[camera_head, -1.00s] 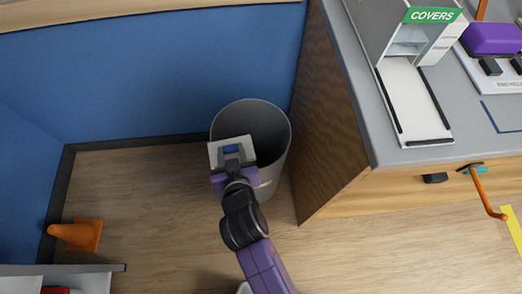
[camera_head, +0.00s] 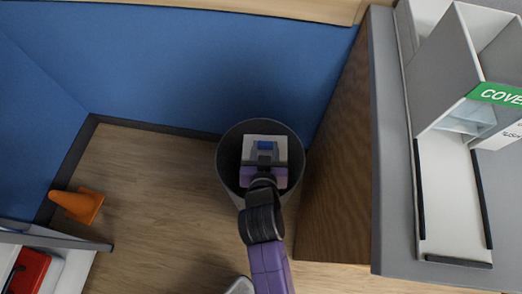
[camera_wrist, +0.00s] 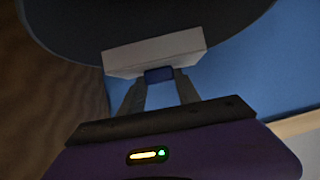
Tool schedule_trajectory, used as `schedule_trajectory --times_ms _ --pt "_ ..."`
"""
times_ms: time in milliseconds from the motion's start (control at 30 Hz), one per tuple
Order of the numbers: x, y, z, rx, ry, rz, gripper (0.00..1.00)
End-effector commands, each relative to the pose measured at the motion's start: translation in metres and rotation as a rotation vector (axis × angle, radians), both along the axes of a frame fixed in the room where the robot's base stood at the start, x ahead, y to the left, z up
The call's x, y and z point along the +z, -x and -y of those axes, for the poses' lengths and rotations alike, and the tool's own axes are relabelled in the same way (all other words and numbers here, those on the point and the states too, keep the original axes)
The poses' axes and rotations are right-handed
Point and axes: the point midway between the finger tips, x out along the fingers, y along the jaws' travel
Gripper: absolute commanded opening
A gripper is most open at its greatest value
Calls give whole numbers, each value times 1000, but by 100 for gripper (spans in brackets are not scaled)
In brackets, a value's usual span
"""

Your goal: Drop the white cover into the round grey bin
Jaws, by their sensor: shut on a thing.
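The round grey bin (camera_head: 228,150) stands on the floor between the blue wall and the wooden side of the counter. My gripper (camera_head: 265,152) is over the bin's mouth in the head view, shut on the blue grip of the white cover (camera_head: 252,142). The cover looks square and pale and lies within the outline of the rim. In the wrist view the cover (camera_wrist: 150,55) hangs at the fingertips (camera_wrist: 160,78), with the dark bin (camera_wrist: 150,18) beyond it. I cannot tell whether the cover is above or below the rim.
The counter's wooden side (camera_head: 335,170) rises close to the right of the bin. On the counter is a grey dispenser marked COVERS (camera_head: 450,75). The blue wall (camera_head: 180,70) is behind the bin. Floor left of the bin is clear.

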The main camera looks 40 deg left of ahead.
Motion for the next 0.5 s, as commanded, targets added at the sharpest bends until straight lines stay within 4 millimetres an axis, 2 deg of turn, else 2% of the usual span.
schedule_trajectory --times_ms 33,167,500 --pt "-12 0 0 1 0 0 1" --pt "-21 0 0 0 0 0 1" --pt "-22 0 0 0 0 0 1"
